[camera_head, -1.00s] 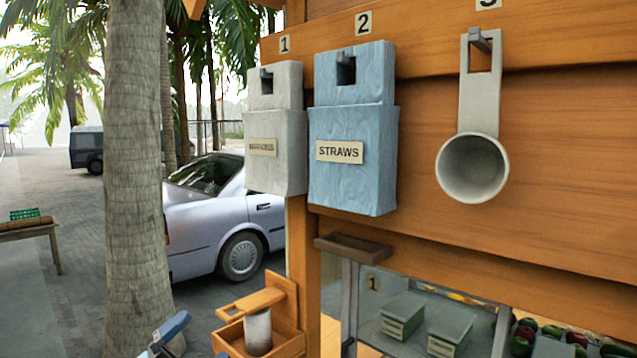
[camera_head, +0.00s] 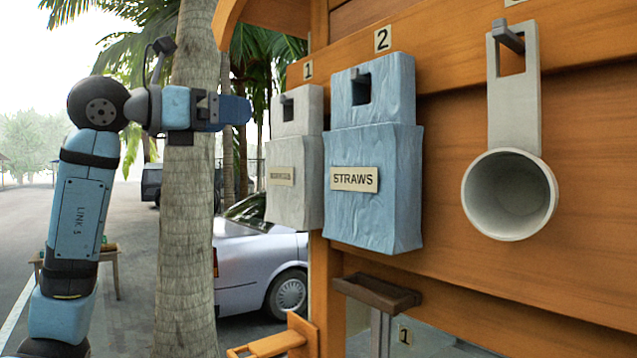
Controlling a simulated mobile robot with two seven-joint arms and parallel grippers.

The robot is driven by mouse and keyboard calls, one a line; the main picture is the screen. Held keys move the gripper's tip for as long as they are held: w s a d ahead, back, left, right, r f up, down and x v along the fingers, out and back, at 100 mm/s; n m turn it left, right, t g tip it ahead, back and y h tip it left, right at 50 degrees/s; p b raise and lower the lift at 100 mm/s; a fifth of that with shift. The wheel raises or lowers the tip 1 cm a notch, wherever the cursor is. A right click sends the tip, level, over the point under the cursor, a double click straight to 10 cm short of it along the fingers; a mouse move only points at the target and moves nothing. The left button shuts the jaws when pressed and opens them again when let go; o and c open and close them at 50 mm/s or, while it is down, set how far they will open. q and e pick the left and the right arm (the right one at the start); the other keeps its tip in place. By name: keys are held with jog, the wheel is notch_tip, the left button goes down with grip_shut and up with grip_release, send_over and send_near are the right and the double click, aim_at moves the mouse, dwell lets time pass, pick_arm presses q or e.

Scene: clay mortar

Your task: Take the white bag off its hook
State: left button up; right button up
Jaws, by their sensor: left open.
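The white bag (camera_head: 292,205) hangs on the hook under the number 1 plate, at the left end of the wooden wall. It carries a small label too blurred to read. Its hook (camera_head: 286,106) shows through the opening in its upper part. My left gripper (camera_head: 240,110) is raised to the left of the bag, level with the hook and apart from it. It is open and empty, seen from the side in front of the palm trunk. My right gripper is not in view.
A blue bag (camera_head: 375,215) labelled STRAWS hangs close to the right of the white bag, on hook 2. A grey scoop-like cup (camera_head: 510,195) hangs further right. A brown ledge (camera_head: 376,292) juts out below. A palm trunk (camera_head: 186,250) and car (camera_head: 255,265) stand behind.

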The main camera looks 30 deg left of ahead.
aim_at(288, 124)
pick_arm(q)
jog(key=p+x, duration=0.2)
jog(key=x, duration=0.6)
jog(key=shift+w, duration=0.1)
jog(key=shift+w+p, duration=0.6)
jog(key=p+x, duration=0.1)
jog(key=x, duration=0.3)
jog(key=shift+a+p, duration=0.1)
jog(key=shift+p, duration=0.3)
jog(key=shift+w+f, duration=0.15)
jog(key=shift+w, duration=0.1)
jog(key=shift+s, duration=0.15)
jog(key=c, duration=1)
